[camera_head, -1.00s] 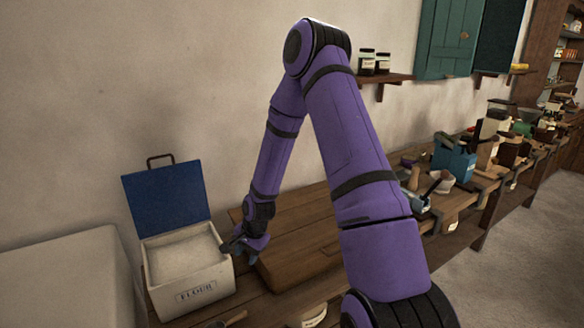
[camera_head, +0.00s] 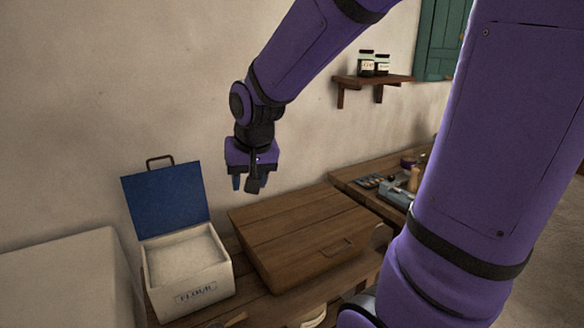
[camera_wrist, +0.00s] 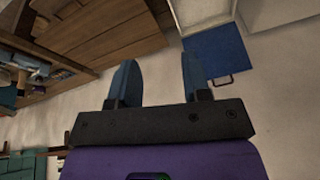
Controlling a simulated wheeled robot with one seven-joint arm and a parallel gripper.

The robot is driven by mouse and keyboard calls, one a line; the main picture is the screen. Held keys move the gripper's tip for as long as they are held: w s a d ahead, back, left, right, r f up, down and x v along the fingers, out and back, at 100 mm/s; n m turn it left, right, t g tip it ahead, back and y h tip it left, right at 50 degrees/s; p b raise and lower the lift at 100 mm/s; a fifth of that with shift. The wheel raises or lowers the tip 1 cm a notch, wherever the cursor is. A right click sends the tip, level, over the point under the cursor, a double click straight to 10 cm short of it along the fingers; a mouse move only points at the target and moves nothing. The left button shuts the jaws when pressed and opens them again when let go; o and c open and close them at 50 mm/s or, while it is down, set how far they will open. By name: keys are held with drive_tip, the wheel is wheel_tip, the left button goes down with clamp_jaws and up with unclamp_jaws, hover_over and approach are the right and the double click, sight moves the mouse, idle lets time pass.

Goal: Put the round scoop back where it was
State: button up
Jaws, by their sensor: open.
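My gripper (camera_head: 249,183) is open and empty, raised in the air in front of the wall, above and to the right of the flour box. Its two blue fingers stand apart in the wrist view (camera_wrist: 158,82), with nothing between them. The white flour box (camera_head: 190,292) stands on the bench at the left with its blue lid (camera_head: 167,197) up and flour inside. The lid also shows in the wrist view (camera_wrist: 215,55). I cannot make out the round scoop for sure; a small dark handle-like thing (camera_head: 236,319) shows at the bottom edge before the flour box.
A closed wooden box (camera_head: 290,235) lies right of the flour box. A pale block (camera_head: 60,285) stands at the left. A wall shelf (camera_head: 372,79) holds two jars. Small tools (camera_head: 398,190) lie on the bench farther right.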

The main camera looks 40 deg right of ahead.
drive_tip(key=s+a+r+n+t, duration=0.1)
drive_tip(key=s+r+n, duration=0.3)
drive_tip(key=s+r, duration=0.4)
drive_tip(key=s+a, duration=0.1)
drive_tip(key=s, duration=0.6)
drive_tip(key=shift+s+a+r+n+y, duration=0.2)
drive_tip(key=shift+s+n+y, duration=0.1)
drive_tip(key=shift+s+n, duration=0.1)
